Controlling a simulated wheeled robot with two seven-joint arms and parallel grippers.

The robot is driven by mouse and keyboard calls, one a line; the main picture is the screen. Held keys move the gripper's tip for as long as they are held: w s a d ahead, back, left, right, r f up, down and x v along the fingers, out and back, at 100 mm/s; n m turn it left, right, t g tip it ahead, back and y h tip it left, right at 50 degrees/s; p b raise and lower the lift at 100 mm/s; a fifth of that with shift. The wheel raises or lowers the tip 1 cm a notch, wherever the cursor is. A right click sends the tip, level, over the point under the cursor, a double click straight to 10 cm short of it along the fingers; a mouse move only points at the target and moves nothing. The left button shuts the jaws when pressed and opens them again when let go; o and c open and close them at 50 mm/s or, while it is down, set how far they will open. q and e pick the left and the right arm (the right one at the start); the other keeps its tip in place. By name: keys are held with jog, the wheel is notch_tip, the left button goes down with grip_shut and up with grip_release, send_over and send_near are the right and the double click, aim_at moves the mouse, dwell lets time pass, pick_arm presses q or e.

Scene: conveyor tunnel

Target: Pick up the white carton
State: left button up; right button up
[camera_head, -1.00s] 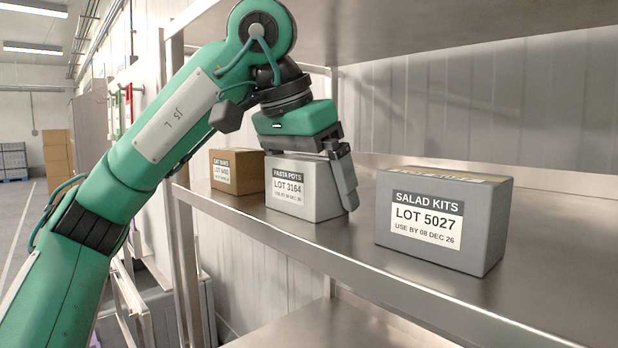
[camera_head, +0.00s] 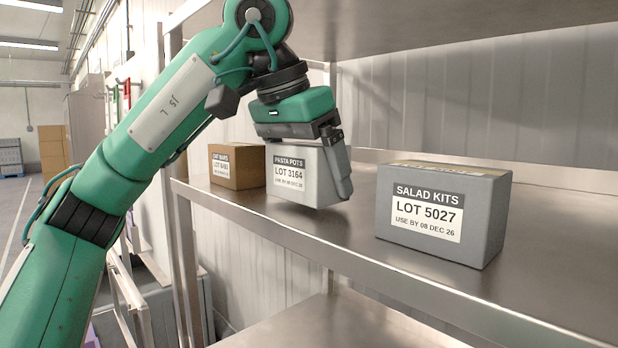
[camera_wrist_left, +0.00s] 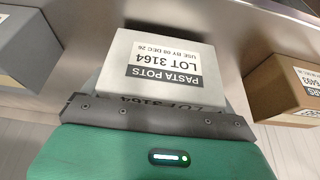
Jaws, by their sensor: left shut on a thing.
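The white carton (camera_head: 300,178) is labelled PASTA POTS, LOT 3164. In the head view it is just above the metal shelf (camera_head: 330,228), close over it, near the shelf's left end. My left gripper (camera_head: 306,188) reaches down over it and is shut on it. One finger lies along the carton's right side; the other finger is hidden. In the left wrist view the carton (camera_wrist_left: 160,58) is right in front of the gripper, its label upside down. My right gripper is not in view.
A brown carton (camera_head: 237,167) stands close to the left of the white one. A grey SALAD KITS carton (camera_head: 440,250) stands to the right, with bare shelf between. An upper shelf (camera_head: 450,35) is overhead, and a post (camera_head: 183,262) stands at the left.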

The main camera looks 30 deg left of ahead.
pick_arm(q)
jog(key=shift+s+a+r, duration=0.15)
jog(key=shift+s+r, duration=0.1)
jog(key=shift+s, duration=0.05)
jog(key=s+a, duration=0.2)
jog(key=s, duration=0.6)
jog(key=s+a+b, duration=0.1)
jog(key=s+a, duration=0.2)
jog(key=s, duration=0.5)
jog(key=shift+s+a, duration=0.2)
jog(key=shift+a, duration=0.05)
